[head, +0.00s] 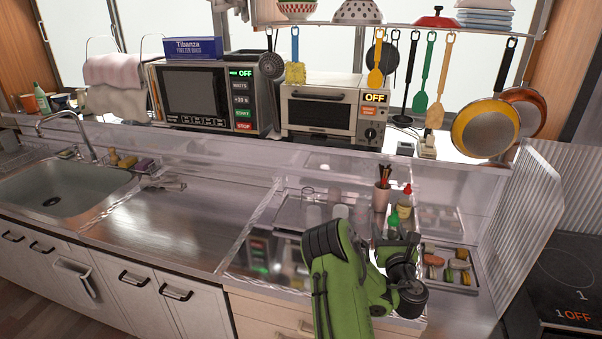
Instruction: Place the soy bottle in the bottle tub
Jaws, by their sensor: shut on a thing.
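A small bottle with a red cap (405,203), which looks like the soy bottle, stands out just above my gripper (394,236) at the right of the counter. Its lower part is hidden behind my gripper. A green part (393,219) shows beside it; I cannot tell if it is another bottle. My gripper appears shut on the soy bottle, but my arm and wrist hide the fingertips and the contact. A shallow tray (474,283) with several small coloured items lies to the right of my gripper. I cannot tell whether it is the bottle tub.
A cup with dark sticks (382,197) stands close behind my gripper. A clear glass (308,194) stands further left. A ribbed panel (530,215) borders the counter on the right, before the stove (565,270). Pans (485,128) and utensils hang above.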

